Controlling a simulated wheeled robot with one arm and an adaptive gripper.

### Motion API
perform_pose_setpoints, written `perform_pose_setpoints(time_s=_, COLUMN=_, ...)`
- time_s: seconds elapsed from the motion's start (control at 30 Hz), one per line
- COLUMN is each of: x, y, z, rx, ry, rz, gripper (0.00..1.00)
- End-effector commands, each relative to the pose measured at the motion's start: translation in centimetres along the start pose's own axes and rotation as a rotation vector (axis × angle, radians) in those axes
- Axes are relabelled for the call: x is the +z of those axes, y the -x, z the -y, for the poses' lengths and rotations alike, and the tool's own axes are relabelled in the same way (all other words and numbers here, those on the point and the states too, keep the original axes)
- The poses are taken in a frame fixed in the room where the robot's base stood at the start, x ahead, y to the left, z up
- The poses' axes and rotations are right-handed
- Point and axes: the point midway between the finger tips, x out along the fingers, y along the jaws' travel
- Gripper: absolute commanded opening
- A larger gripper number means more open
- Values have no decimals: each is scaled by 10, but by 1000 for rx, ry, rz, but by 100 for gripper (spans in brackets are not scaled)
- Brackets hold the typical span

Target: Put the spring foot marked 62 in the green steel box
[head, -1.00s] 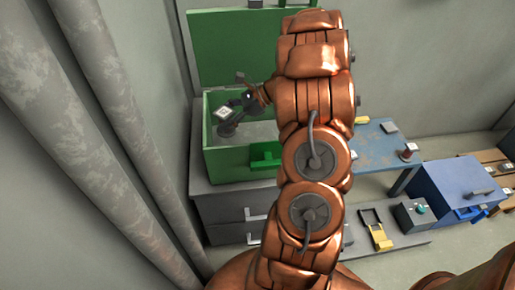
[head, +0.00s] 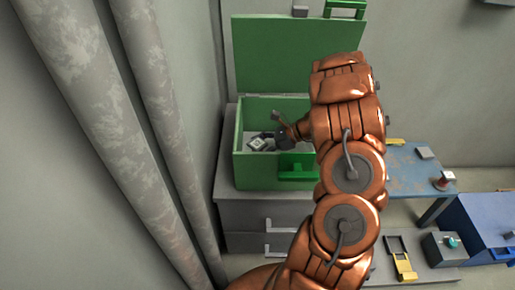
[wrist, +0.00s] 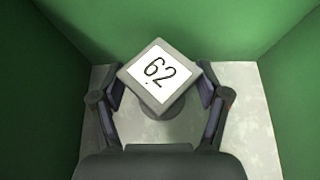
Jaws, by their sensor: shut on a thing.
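The spring foot marked 62 (wrist: 158,72) has a square grey top with a white label and a round part below it. My gripper (wrist: 160,90) is shut on it, with one finger on each side. In the head view, my gripper (head: 267,140) and the spring foot (head: 256,143) are inside the open green steel box (head: 254,173). Green walls and a pale grey floor surround them in the wrist view. I cannot tell whether the foot touches the floor.
The box stands on a grey drawer cabinet (head: 240,216), its green lid (head: 290,62) raised at the back. To the right are a blue worn table (head: 405,172), a blue box (head: 485,225) and a yellow-handled item (head: 402,262). A grey wall and pipes stand left.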

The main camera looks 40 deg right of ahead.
Motion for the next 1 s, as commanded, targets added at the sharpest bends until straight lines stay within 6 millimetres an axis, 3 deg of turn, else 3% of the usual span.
perform_pose_setpoints(time_s=0.27, x=-1, y=-1, z=0, rx=0, ry=1, rz=0, gripper=25)
perform_pose_setpoints(time_s=0.3, x=-1, y=-1, z=0, rx=0, ry=1, rz=-1, gripper=77)
perform_pose_setpoints(time_s=0.5, x=-1, y=0, z=0, rx=0, ry=1, rz=-1, gripper=98)
perform_pose_setpoints(time_s=1.0, x=3, y=5, z=0, rx=-1, ry=0, rz=1, gripper=100)
